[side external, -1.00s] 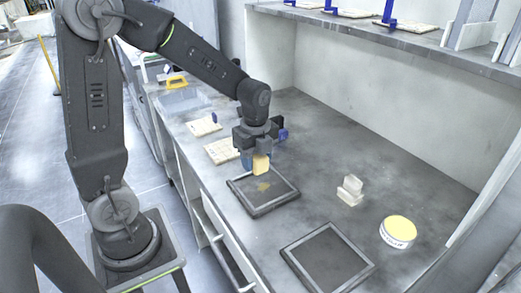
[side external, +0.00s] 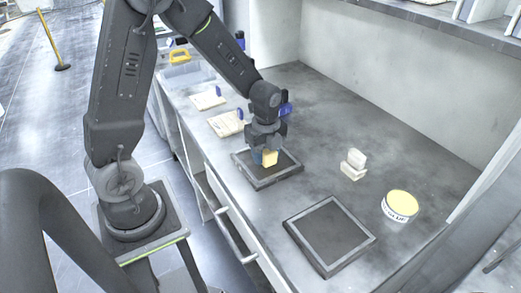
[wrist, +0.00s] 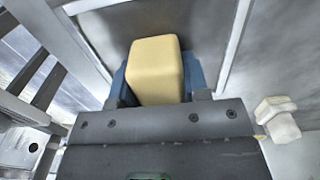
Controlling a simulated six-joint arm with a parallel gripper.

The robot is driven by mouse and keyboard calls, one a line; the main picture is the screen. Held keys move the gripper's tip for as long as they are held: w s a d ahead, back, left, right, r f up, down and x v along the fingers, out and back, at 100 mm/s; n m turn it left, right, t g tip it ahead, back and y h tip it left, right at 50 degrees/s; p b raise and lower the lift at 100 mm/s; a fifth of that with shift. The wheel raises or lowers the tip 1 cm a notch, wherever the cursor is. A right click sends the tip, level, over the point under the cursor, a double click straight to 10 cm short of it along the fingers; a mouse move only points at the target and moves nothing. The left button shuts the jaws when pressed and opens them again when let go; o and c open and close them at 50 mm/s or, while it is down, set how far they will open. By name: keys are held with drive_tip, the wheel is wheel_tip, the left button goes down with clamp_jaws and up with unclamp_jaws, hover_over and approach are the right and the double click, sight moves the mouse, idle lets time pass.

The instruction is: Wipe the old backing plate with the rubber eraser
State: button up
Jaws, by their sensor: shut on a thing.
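My gripper (side external: 263,152) is shut on a yellow block, the rubber eraser (side external: 271,158), and points down over the farther of two dark framed plates (side external: 285,178). The eraser is low over this plate's middle; I cannot tell whether it touches. In the wrist view the eraser (wrist: 155,65) sits between blue fingertips, with the plate's dark face (wrist: 207,30) and pale frame edges around it. A second dark framed plate (side external: 330,235) lies nearer the camera with a bare face. Which plate is the old one is not marked.
A pale stacked block (side external: 353,165) and a round white tin with a yellow top (side external: 400,205) stand to the right. Cream boards (side external: 227,123) with blue handles lie behind on the left. A wall (side external: 400,90) closes the back. The bench between is clear.

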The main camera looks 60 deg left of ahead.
drive_tip(key=shift+w+r, duration=0.1)
drive_tip(key=shift+w, duration=0.75)
drive_tip(key=shift+s, duration=1.65)
drive_tip(key=shift+r, duration=4)
drive_tip(key=shift+f, duration=0.2)
